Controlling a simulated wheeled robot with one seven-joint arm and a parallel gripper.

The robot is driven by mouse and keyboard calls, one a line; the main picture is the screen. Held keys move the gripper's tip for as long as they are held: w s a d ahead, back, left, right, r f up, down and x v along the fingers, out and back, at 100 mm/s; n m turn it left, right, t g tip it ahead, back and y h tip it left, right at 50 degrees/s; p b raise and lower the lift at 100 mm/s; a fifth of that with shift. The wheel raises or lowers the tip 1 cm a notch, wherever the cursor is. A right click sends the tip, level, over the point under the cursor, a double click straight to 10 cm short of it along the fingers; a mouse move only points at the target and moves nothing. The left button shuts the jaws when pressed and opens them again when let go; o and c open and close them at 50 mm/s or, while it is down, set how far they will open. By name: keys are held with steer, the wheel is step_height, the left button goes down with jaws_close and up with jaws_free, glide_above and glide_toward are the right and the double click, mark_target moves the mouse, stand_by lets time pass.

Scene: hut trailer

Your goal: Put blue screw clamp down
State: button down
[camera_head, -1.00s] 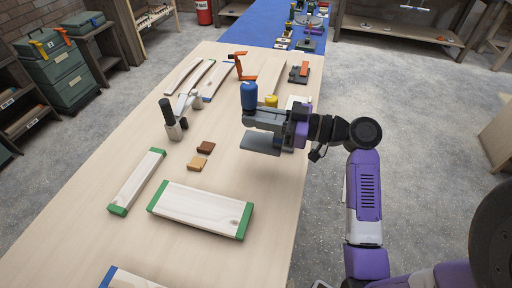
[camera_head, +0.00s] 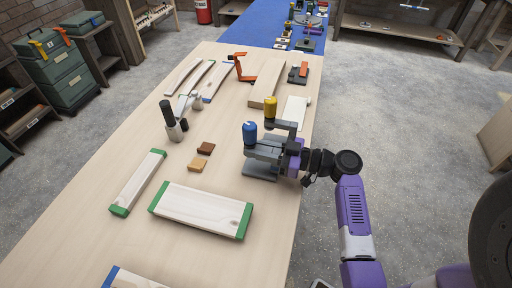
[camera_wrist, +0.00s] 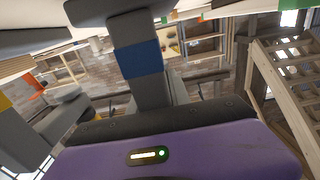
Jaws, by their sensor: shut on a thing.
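The blue screw clamp (camera_head: 250,132) has a blue handle on top and a grey metal body with a flat lower part. It is upright over the right edge of the workbench (camera_head: 110,225). My gripper (camera_head: 276,150) is shut on its grey body, coming from the right. In the wrist view a grey bar with a blue band (camera_wrist: 139,59) stands upright in front of the gripper. The lower part is close to the bench top; I cannot tell whether it touches.
A yellow-handled clamp (camera_head: 270,106) stands just behind the blue one. Green-ended boards (camera_head: 200,210) lie in front. Small brown blocks (camera_head: 198,165) lie to the left.

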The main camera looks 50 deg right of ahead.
stand_by(0.3)
steer(key=c, duration=1.2)
jaws_free()
steer(key=shift+f, duration=0.1)
steer(key=shift+r, duration=0.25)
steer(key=b+v, duration=0.3)
steer(key=v, duration=0.7)
steer(key=shift+s+d+f+b, duration=0.15)
steer(key=shift+s+b, duration=0.15)
steer(key=shift+b, duration=0.05)
steer(key=shift+s+d, duration=0.2)
steer(key=shift+s, duration=0.45)
steer(key=shift+s, duration=0.1)
